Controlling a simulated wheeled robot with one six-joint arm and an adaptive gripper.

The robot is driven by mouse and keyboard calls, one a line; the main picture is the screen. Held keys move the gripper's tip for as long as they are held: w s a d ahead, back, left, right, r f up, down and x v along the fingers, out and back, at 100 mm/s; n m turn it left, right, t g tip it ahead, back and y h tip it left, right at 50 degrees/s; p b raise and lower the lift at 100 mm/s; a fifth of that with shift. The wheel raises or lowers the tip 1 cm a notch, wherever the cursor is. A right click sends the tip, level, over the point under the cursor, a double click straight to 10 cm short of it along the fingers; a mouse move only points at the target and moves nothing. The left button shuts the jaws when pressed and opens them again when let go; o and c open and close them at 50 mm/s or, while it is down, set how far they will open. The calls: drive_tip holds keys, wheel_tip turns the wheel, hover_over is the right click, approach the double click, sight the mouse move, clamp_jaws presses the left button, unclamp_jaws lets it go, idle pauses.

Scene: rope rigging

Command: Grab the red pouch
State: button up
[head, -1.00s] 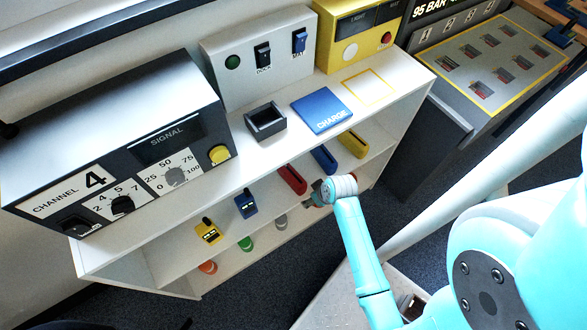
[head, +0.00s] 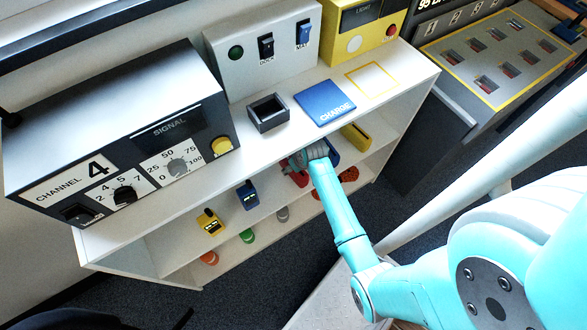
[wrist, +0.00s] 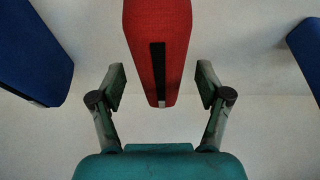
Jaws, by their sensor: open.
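The red pouch (head: 299,179) lies on the upper inner shelf of the white unit, partly hidden behind my gripper in the head view. In the wrist view the red pouch (wrist: 158,50) stands out at the top centre, with a dark strip down its near end. My gripper (wrist: 160,85) is open, with one finger on each side of the pouch's near end. Gaps show between both fingers and the pouch. In the head view my gripper (head: 303,160) is at the shelf front, under the top board.
A blue pouch (head: 331,152) and a yellow pouch (head: 355,136) sit to the right on that shelf.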

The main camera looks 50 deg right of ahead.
drive_tip(key=x, duration=0.4)
drive_tip(key=shift+s, duration=0.1)
drive_tip(key=shift+c, duration=0.2)
drive_tip(key=c, duration=1.4)
